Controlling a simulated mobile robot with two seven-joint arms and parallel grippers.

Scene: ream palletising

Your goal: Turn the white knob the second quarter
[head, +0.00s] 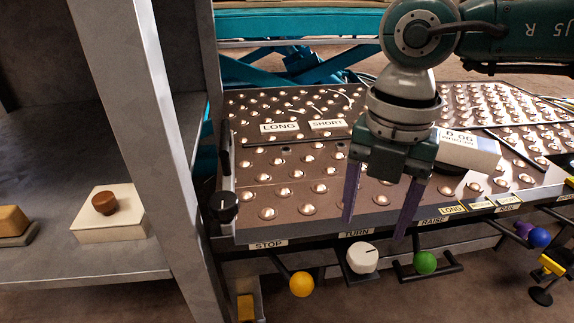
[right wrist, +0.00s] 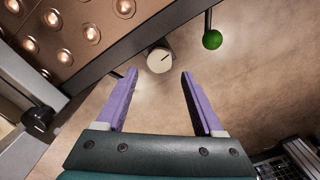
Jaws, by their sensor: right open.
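The white knob (head: 362,257) sits below the TURN label (head: 357,233) on the front edge of the ball-studded table. It has a dark pointer line on its face, which slants to the upper right in the right wrist view. My right gripper (head: 374,229) points down with its two purple fingers apart and empty, above the knob in the head view. In the right wrist view the knob (right wrist: 160,61) lies just beyond the gap between the fingertips (right wrist: 159,75), not visibly touched. My left gripper is not in view.
A yellow ball handle (head: 301,284) is left of the knob and a green ball handle (head: 425,262) right of it. A black knob (head: 223,206) is at the table's left corner. A grey shelf post (head: 165,150) stands left.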

